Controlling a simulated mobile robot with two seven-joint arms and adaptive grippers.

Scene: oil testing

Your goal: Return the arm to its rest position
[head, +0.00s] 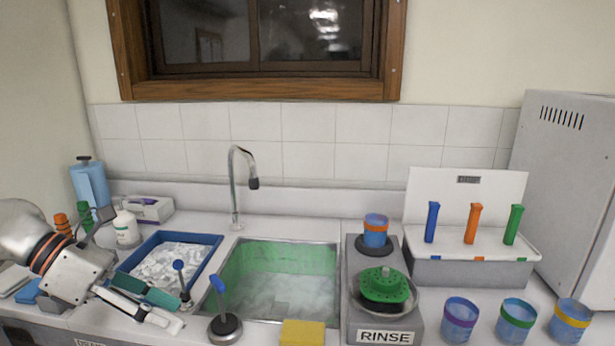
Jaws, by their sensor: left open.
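My left arm comes in from the left edge of the head view, over the front left of the counter. Its gripper (172,312) is open and empty, with the fingers apart and pointing right. It is in front of the blue tray (215,250) and left of the blue-handled tool with a dark round base (225,327). Another small blue-knobbed tool (181,278) stands close beyond the fingertips; I cannot tell whether they touch. My right gripper is out of view.
A sink (290,242) with a tap (236,195) fills the middle. A yellow sponge (303,332) lies at its front edge. Right are the RINSE unit (385,336), a rack (470,270) with three coloured handles, and three blue cups, one yellow-banded (570,322). A grey cabinet (570,170) stands far right.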

